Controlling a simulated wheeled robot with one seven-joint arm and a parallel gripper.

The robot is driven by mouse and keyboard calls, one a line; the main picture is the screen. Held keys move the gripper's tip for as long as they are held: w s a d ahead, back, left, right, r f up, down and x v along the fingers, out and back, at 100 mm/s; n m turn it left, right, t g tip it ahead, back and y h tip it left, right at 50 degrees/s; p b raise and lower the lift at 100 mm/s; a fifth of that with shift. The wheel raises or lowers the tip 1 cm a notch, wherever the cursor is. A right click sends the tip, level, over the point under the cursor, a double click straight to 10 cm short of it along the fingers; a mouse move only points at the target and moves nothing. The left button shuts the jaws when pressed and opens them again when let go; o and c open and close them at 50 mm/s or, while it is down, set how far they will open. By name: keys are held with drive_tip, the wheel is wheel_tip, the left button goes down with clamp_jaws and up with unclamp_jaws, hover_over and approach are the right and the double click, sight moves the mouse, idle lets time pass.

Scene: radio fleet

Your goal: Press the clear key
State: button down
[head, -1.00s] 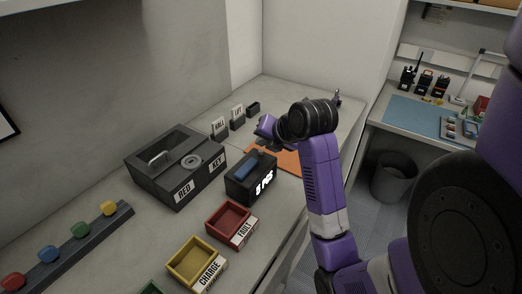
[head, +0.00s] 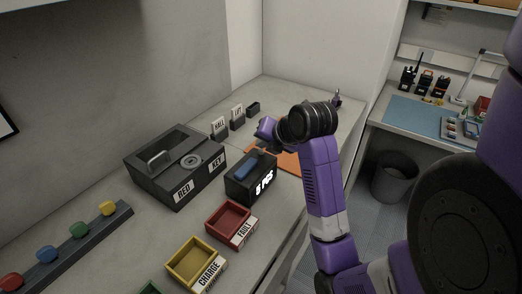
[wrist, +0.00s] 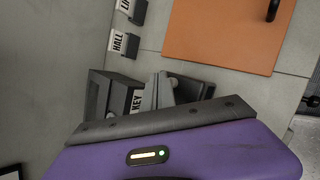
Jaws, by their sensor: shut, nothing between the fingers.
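A black box (head: 250,187) with a lit display that seems to read "8 PCS" stands on the bench in the head view. A blue piece (head: 245,168) lies on its top. No key marked clear can be read in either view. My gripper (head: 264,150) is shut and empty, close above the back of this box; I cannot tell whether it touches it. In the wrist view my gripper (wrist: 163,92) shows as grey fingers past the purple housing, which hides much of what lies below.
A dark case (head: 160,180) labelled RED and KEY stands left of the box. A red tray (head: 229,222) labelled FAULT and a yellow tray (head: 190,262) labelled CHARGE lie in front. An orange mat (wrist: 225,35) lies behind, with the HALL holder (wrist: 124,42) beside it.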

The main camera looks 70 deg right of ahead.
sight(263, 155)
drive_tip(key=shift+f+b, duration=0.35)
drive_tip(key=shift+f, duration=0.2)
idle(0.4)
drive_tip(key=shift+r, duration=0.1)
drive_tip(key=shift+r+p, duration=0.85)
drive_tip(key=shift+r, duration=0.05)
wheel_tip(263, 155, up, 5)
drive_tip(key=p, duration=0.4)
idle(1.1)
